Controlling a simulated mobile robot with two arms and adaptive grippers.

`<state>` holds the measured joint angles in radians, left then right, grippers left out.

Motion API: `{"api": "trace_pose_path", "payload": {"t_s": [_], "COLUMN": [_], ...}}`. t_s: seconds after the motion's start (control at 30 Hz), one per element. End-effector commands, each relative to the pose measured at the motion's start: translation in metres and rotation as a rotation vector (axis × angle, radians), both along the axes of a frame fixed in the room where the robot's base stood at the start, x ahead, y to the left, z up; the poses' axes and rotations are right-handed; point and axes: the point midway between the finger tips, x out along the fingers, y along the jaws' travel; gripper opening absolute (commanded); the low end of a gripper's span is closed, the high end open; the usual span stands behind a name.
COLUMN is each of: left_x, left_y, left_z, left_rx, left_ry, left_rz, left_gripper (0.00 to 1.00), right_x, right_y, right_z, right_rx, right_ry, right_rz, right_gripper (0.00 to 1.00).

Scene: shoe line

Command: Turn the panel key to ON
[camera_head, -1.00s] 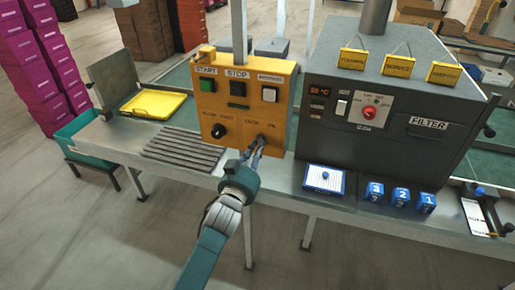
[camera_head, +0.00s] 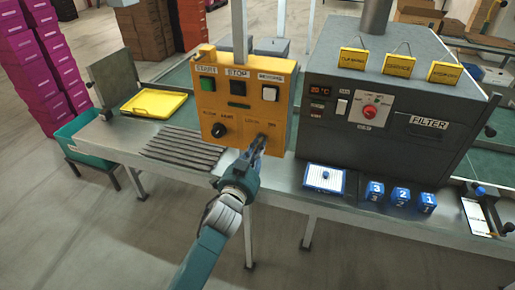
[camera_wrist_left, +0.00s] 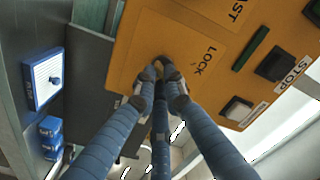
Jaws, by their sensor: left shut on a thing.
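The yellow control panel (camera_head: 240,110) stands on the bench beside the grey machine. My left gripper (camera_head: 261,138) reaches the panel's lower right, below the LOCK and ON lettering. In the left wrist view, the gripper (camera_wrist_left: 163,82) is shut at the panel face (camera_wrist_left: 135,45), near the LOCK label (camera_wrist_left: 203,60). My right gripper is not in view.
A black SLOW/FAST knob (camera_head: 218,130) is left of the gripper on the panel. START (camera_head: 208,84), STOP (camera_head: 238,88) and a white button (camera_head: 269,93) sit above. A blue-framed tray (camera_head: 325,179) and blue numbered blocks (camera_head: 400,196) lie to the right.

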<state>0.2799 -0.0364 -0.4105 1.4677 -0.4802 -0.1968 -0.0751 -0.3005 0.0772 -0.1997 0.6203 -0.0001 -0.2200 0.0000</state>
Motion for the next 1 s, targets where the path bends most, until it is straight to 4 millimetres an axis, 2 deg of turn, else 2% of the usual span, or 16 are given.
{"api": "trace_pose_path", "payload": {"t_s": [0.23, 0.27, 0.33, 0.73, 0.87, 1.0], "left_x": [0.000, 0.000, 0.000, -0.006, -0.024, -0.053], "left_y": [0.000, 0.000, 0.000, 0.002, 0.008, 0.017], "left_z": [-0.001, -0.001, -0.001, -0.001, -0.002, -0.002], "left_rx": [0.003, 0.003, 0.003, 0.002, 0.002, 0.002], "left_ry": [0.001, 0.001, 0.001, 0.002, 0.002, 0.002], "left_rz": [0.000, 0.000, 0.000, 0.000, 0.000, 0.000], "left_gripper": [0.00, 0.16, 0.29, 0.29, 0.29, 0.29], "right_x": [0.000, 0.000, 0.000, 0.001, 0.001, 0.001], "right_y": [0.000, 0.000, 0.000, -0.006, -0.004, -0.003], "right_z": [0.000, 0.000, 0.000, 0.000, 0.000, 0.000], "right_rx": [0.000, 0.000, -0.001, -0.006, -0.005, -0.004], "right_ry": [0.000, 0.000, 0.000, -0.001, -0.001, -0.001], "right_rz": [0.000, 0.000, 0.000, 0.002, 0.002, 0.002], "right_gripper": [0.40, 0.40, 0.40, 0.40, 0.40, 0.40]}}
